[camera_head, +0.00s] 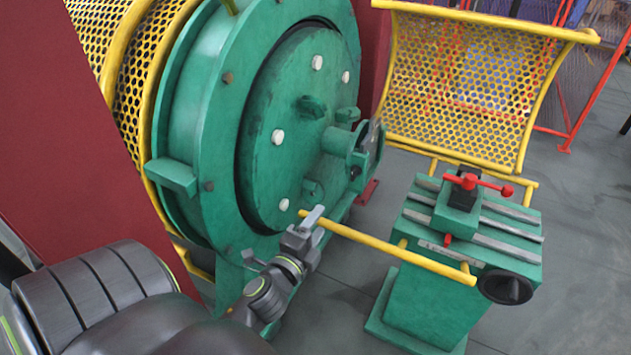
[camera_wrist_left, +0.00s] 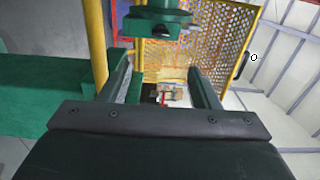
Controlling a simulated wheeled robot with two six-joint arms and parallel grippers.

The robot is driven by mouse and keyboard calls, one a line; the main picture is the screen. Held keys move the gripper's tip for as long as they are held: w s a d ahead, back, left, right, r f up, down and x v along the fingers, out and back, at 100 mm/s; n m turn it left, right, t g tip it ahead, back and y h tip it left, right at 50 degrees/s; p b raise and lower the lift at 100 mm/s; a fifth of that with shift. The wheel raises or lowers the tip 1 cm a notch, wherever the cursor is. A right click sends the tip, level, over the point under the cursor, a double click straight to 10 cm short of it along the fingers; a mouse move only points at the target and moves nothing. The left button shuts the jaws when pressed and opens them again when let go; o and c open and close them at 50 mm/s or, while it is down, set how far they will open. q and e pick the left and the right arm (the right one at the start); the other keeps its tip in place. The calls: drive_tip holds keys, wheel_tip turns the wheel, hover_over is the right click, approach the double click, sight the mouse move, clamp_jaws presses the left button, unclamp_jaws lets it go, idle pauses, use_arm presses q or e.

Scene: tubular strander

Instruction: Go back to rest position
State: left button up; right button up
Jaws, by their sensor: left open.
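My left arm comes in from the lower left of the head view. Its gripper (camera_head: 312,222) shows small, in front of the green round machine housing (camera_head: 215,130) and by the left end of a yellow bar (camera_head: 400,252). I cannot tell whether it touches the bar. In the left wrist view the two fingers of the gripper (camera_wrist_left: 163,82) are apart, with nothing held between them. A yellow post (camera_wrist_left: 97,45) shows just beyond the left finger there. My right gripper is not in view.
A green stand (camera_head: 425,305) with a red handle (camera_head: 470,181) and a black handwheel (camera_head: 506,287) is at the right. A yellow perforated guard (camera_head: 470,85) rises behind it. A dark red panel (camera_head: 70,130) is at the left. Grey floor (camera_head: 585,230) is clear at far right.

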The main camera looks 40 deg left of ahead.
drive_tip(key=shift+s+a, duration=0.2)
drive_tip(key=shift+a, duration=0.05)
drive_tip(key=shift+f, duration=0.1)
use_arm(q)
drive_tip(key=s+a+f+n+g, duration=0.1)
drive_tip(key=s+f+n+g, duration=0.25)
drive_tip(key=f, duration=0.65)
drive_tip(key=s+a+f+n+g, duration=0.1)
drive_tip(key=s+f+n+g, duration=0.3)
drive_tip(key=f, duration=0.7)
drive_tip(key=s+d+f+n+g+h, duration=0.25)
drive_tip(key=s+f+n+g, duration=0.35)
drive_tip(key=s+f, duration=0.55)
drive_tip(key=s+d+f+n+g, duration=0.3)
drive_tip(key=s+d+f, duration=0.1)
drive_tip(key=s+f, duration=0.25)
drive_tip(key=s+r+p, duration=0.3)
drive_tip(key=s+p, duration=0.6)
drive_tip(key=p, duration=0.6)
drive_tip(key=shift+s+a+r+m+h, duration=0.25)
drive_tip(key=shift+a+m+h, duration=0.1)
drive_tip(key=shift+h, duration=0.1)
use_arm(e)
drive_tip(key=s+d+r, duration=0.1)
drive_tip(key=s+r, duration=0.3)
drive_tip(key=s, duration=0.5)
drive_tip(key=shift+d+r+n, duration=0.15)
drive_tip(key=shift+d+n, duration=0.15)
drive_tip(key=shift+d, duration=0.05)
